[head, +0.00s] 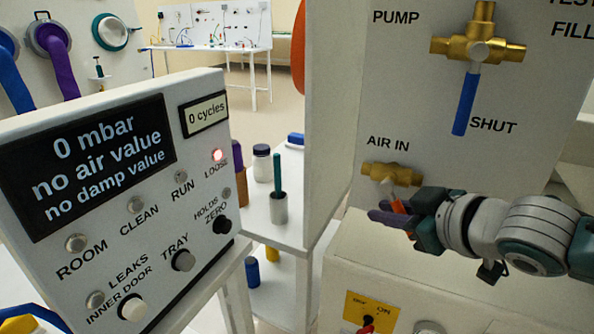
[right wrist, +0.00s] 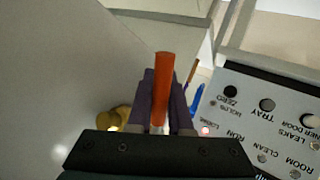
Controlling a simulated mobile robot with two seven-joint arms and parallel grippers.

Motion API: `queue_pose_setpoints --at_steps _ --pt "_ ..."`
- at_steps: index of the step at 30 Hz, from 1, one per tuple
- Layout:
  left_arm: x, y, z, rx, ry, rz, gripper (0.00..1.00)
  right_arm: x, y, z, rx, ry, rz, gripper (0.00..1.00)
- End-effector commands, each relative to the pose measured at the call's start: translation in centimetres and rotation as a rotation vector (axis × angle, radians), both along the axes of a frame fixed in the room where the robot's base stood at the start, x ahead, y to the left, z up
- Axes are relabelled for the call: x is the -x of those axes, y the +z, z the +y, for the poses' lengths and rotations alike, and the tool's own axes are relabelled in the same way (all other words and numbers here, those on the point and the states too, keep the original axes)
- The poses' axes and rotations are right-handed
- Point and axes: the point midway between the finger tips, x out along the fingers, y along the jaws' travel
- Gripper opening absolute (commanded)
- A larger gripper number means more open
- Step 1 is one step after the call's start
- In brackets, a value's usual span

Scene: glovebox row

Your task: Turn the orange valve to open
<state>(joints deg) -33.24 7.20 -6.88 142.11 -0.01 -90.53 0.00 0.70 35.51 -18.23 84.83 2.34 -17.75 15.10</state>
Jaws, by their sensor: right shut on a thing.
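The orange valve handle (head: 398,206) is on a brass valve body (head: 405,174) under the label AIR IN on the pale panel. The handle points downward and slightly right, across the brass body. My right gripper (head: 388,216) comes in from the right and is shut on the handle. In the right wrist view the orange handle (right wrist: 161,85) stands between the purple fingers of my right gripper (right wrist: 161,105), with the brass body (right wrist: 115,118) to the left. The fingers partly hide the handle. My left gripper is not in view.
Above, a brass valve (head: 478,48) has a blue handle (head: 466,103) pointing down by SHUT. A control box (head: 110,205) at left reads 0 mbar, no air value, with a red LOOSE lamp lit. A cup (head: 278,207) and bottles stand on a white table between.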

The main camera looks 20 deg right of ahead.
Motion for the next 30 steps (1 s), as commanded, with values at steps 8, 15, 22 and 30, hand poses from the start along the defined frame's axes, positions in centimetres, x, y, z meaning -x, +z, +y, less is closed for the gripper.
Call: queue_pose_setpoints --at_steps 8,15,22,30 --pt "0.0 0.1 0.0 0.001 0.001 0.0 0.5 0.0 0.0 0.0 0.003 0.0 0.003 0.0" --pt "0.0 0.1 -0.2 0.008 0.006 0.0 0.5 0.0 0.0 0.0 0.003 0.0 0.003 0.31" --pt "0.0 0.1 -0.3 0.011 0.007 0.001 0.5 0.0 0.0 0.0 0.002 0.0 0.003 0.31" --pt "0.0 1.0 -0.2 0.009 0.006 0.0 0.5 2.4 1.4 0.0 0.003 0.002 0.004 0.31"
